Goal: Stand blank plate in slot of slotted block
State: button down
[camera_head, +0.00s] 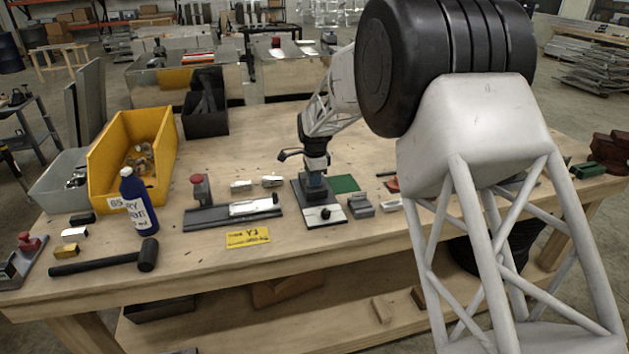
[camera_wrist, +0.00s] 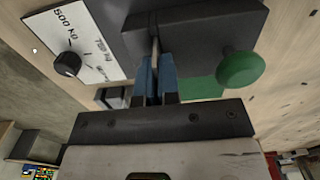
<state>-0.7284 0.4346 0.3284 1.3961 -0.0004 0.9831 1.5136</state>
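My gripper (camera_head: 316,188) points down over a dark device with a white front panel (camera_head: 325,215). In the wrist view its two blue fingers (camera_wrist: 156,70) are close together on a thin pale strip (camera_wrist: 156,40), which looks like the blank plate seen edge-on. The strip stands against the dark top of the device (camera_wrist: 193,35); I cannot tell whether its lower edge is in a slot. A small grey block (camera_head: 361,206), possibly the slotted block, sits just right of the device; a grey block also shows in the wrist view (camera_wrist: 112,97).
The device has a green knob (camera_wrist: 240,69) and a black dial (camera_wrist: 67,64) close to my fingers. A green mat (camera_head: 344,183) lies behind the grey block.

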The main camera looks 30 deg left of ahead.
jog(key=shift+r, duration=1)
jog(key=shift+r, duration=0.25)
jog(key=shift+f, duration=1.6)
dwell(1.6)
jog(key=c, duration=1.3)
grip_release()
jog(key=shift+f, duration=0.1)
jog(key=shift+o, duration=0.2)
jog(key=shift+r, duration=4)
